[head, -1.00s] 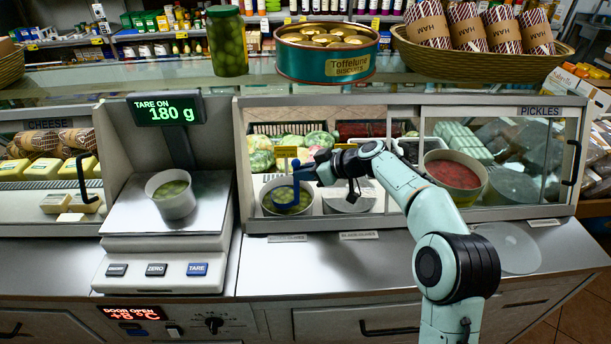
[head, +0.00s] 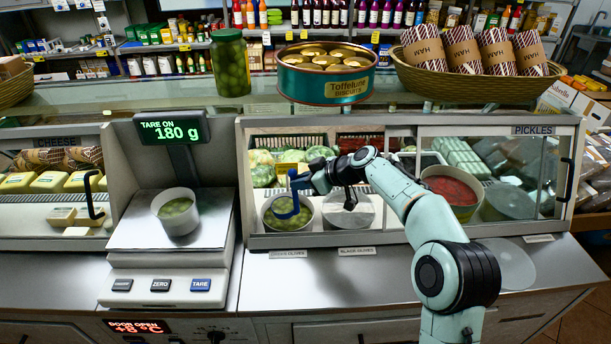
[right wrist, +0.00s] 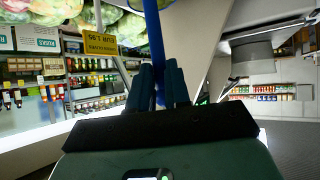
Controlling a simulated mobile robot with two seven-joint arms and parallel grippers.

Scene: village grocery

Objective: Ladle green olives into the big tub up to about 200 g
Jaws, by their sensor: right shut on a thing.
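The big tub (head: 181,222) stands on the scale's steel plate (head: 140,235) with green olives in it. The scale display (head: 172,129) reads "TARE ON 180 g". The green olives bowl (head: 270,219) sits in the open display case. My right gripper (head: 308,180) is shut on a blue ladle (head: 294,198), whose lower end is in the olive bowl. In the right wrist view the dark fingers (right wrist: 163,85) close around the ladle's blue handle (right wrist: 155,40). What the ladle's cup holds cannot be made out. My left gripper is not in view.
A lidded container (head: 349,221) stands right of the olive bowl, with a red-filled bowl (head: 451,198) further right. Above on the glass top are an olive jar (head: 230,65), a biscuit tin (head: 327,87) and a basket (head: 475,82). The counter front is clear beside a clear lid (head: 513,265).

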